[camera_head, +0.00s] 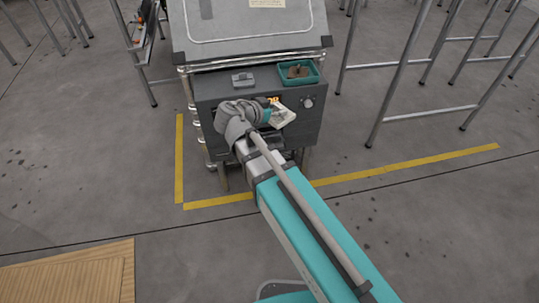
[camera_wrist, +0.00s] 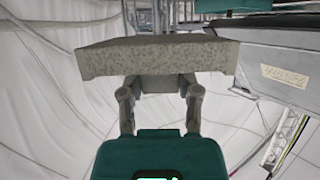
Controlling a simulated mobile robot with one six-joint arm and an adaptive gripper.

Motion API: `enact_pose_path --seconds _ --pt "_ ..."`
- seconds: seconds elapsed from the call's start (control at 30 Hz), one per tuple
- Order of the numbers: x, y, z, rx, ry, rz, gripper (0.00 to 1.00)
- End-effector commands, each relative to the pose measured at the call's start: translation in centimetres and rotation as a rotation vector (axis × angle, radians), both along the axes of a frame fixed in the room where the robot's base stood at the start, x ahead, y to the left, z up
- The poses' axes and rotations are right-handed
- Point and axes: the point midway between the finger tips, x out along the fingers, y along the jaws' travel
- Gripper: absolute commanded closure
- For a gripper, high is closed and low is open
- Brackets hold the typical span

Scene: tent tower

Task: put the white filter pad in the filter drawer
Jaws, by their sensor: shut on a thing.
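The off-white filter pad (camera_head: 284,117) is in my gripper (camera_head: 268,114), in front of the grey cabinet's upper front face. In the wrist view the pad (camera_wrist: 155,58) is a thick, speckled slab lying across my gripper (camera_wrist: 160,86), whose two fingers are shut on it. Its near edge faces the camera and its far side is hidden. I cannot make out the filter drawer for certain; my arm and wrist cover much of the cabinet front (camera_head: 310,128).
A teal tray (camera_head: 312,80) with brown pieces and a small grey block (camera_head: 243,80) sit on the cabinet's ledge. A round knob (camera_head: 308,103) is right of the pad. Metal frames (camera_head: 400,75) stand to the right. Yellow floor lines (camera_head: 410,166) border the cabinet.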

Motion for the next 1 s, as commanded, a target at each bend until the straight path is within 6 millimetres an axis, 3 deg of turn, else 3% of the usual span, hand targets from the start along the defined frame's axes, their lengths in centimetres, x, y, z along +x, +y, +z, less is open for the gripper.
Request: enact_pose_path --seconds 0.03,1.0 --pt "-0.1 -0.1 -1.7 0.000 0.000 -0.004 1.00" --pt "-2.4 -0.9 -17.4 -0.002 -0.001 -0.092 1.00"
